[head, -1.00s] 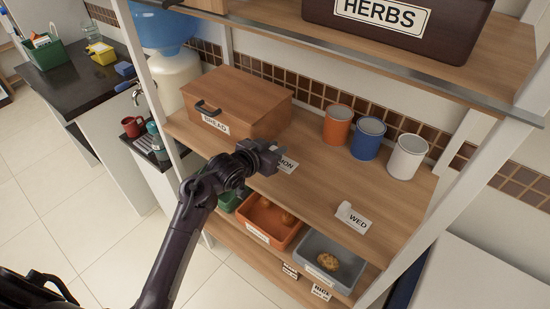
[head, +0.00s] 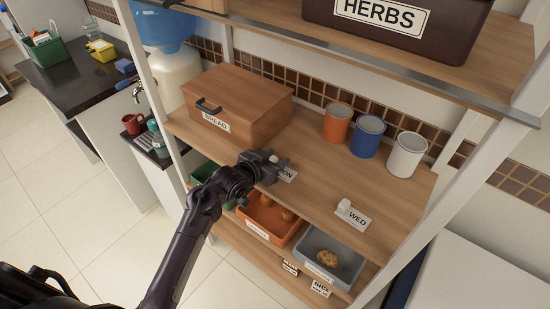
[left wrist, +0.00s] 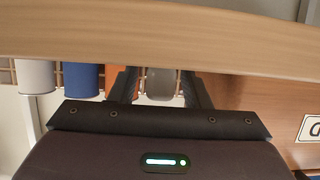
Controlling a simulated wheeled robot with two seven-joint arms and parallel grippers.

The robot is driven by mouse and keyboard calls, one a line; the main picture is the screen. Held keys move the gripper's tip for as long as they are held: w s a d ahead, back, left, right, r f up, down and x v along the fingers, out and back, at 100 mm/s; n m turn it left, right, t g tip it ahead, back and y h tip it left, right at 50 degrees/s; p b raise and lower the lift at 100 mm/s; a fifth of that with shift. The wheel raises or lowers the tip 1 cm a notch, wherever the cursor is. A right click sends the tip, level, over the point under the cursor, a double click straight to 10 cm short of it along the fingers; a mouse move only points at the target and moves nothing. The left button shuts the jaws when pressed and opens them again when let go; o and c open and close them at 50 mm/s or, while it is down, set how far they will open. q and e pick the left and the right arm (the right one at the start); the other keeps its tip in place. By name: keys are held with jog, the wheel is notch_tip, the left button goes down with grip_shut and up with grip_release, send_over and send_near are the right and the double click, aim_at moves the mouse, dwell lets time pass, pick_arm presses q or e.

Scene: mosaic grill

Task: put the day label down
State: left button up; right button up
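The MON day label (head: 287,175) is a small white card near the front edge of the wooden shelf (head: 310,185), its left part hidden by my left gripper. My left gripper (head: 277,160) is at the label. In the left wrist view, a grey block (left wrist: 160,84), seemingly the label's grip, stands between the two fingers of my left gripper (left wrist: 160,92). Narrow gaps show on both sides of it, so the fingers look open around it. Whether the label rests fully on the shelf is hard to tell. My right gripper is not in view.
The WED label (head: 353,214) stands to the right on the same shelf. Orange (head: 337,124), blue (head: 367,137) and white (head: 406,156) cans stand behind. The bread box (head: 240,105) is at the left. Bins (head: 330,258) sit on the shelf below.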

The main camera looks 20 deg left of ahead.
pick_arm(q)
jog(key=shift+r, duration=0.2)
jog(key=shift+s, duration=0.2)
jog(key=b+v, duration=0.2)
jog(key=v, duration=0.9)
jog(key=shift+s+a, duration=0.2)
jog(key=shift+s, duration=0.05)
jog(key=shift+r, duration=0.15)
